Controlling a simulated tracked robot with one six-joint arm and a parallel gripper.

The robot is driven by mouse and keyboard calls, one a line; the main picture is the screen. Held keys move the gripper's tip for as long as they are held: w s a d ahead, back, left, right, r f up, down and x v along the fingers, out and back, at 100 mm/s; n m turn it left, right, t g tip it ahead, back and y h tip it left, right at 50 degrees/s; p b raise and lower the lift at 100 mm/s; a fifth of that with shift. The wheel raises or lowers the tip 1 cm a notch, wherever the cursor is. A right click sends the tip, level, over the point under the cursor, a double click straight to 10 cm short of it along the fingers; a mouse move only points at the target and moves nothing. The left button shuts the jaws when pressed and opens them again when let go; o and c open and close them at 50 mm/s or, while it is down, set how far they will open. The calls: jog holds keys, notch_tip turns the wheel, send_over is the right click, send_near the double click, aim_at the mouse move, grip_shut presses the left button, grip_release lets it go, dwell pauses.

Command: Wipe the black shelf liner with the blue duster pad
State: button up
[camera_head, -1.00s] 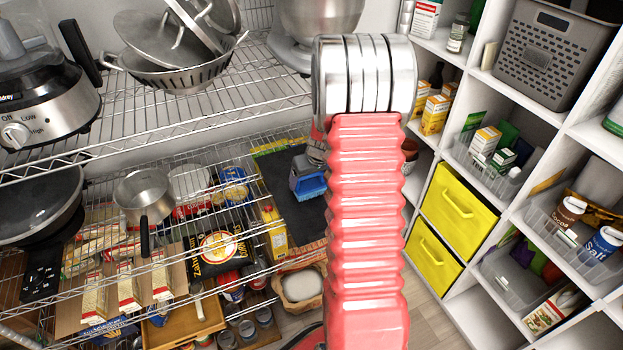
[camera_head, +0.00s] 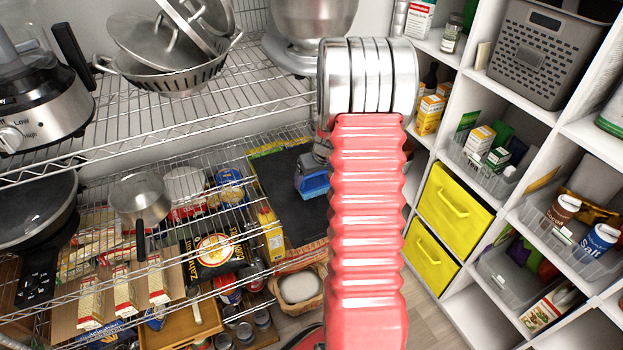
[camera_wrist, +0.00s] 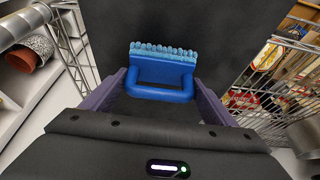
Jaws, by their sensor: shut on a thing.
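The blue duster pad (camera_head: 314,184) shows beside my arm in the head view, over the black shelf liner (camera_head: 284,205). In the wrist view the duster pad (camera_wrist: 163,68) has a blue loop handle and a pale blue bristly edge. My gripper (camera_wrist: 163,98) is shut on the handle, with a finger on each side. The black liner (camera_wrist: 200,25) fills the background beyond the pad. Whether the pad touches the liner I cannot tell. My red arm hides the right part of the liner in the head view.
Wire shelving (camera_head: 170,110) stands left, with pans (camera_head: 165,50) above. A yellow box (camera_head: 270,232) and a black bag (camera_head: 212,250) sit left of the liner. A wire rack post (camera_wrist: 68,45) rises close on the left in the wrist view. White cubbies (camera_head: 500,205) stand right.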

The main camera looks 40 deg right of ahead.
aim_at(307, 178)
jog(key=shift+a, duration=0.15)
jog(key=shift+w+a, duration=0.25)
jog(key=shift+a, duration=0.45)
jog(key=shift+w+a, duration=0.2)
jog(key=shift+a, duration=0.45)
jog(key=shift+r, duration=0.1)
